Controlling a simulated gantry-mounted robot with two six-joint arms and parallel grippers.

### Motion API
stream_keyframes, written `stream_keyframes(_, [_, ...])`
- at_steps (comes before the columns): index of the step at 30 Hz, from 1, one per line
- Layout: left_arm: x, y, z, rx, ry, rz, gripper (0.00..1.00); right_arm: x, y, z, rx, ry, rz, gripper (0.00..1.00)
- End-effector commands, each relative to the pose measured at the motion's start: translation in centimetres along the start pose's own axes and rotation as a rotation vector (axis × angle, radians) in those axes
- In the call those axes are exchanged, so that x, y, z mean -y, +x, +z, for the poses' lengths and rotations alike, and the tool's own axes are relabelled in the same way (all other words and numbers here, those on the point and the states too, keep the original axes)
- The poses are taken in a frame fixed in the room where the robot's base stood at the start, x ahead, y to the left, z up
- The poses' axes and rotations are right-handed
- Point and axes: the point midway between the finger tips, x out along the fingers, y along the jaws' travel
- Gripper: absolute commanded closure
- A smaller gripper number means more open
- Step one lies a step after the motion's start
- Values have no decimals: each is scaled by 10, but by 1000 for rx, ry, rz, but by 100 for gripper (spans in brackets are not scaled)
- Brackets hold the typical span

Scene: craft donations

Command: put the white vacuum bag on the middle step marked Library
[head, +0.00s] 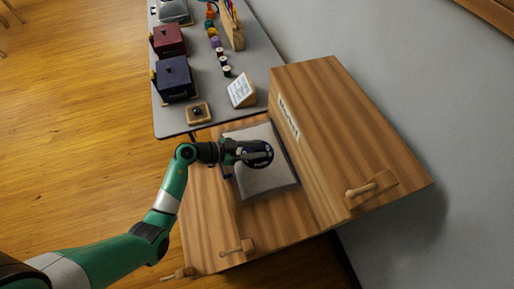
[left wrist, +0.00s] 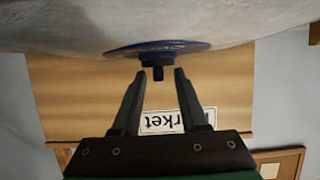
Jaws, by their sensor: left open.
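The white vacuum bag (head: 268,183), greyish with dark edges, lies flat over the middle step (head: 262,217) of a wooden step unit in the head view. It also fills the top of the left wrist view (left wrist: 160,22). Its round blue disc (left wrist: 190,48) has a small black knob (left wrist: 158,72). My left gripper (head: 262,155) is over the bag at the disc; in the left wrist view (left wrist: 159,72) its fingers are open, apart on either side of the knob. No Library label is readable. My right gripper is not in view.
A Market label (head: 289,117) marks the riser of the top step (head: 335,110). Wooden handles (head: 370,188) stick out at the unit's front end. A grey table (head: 215,108) behind holds a blue box (head: 174,77), a red box (head: 168,40), spools and a white card (head: 242,91).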

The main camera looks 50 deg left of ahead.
Motion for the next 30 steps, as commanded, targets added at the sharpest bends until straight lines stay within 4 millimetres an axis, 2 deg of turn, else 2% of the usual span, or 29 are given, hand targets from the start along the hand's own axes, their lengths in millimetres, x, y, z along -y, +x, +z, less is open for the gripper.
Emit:
stream_keyframes(9, [1,-72,-6,0,-4,-6,57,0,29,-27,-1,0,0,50])
stream_keyframes(15, [1,-107,-3,-1,-2,-4,57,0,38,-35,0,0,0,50])
stream_keyframes(19, [0,-115,-1,0,0,-1,57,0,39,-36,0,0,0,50])
stream_keyframes(30, [0,-115,-2,-3,3,-1,57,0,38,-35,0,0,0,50])
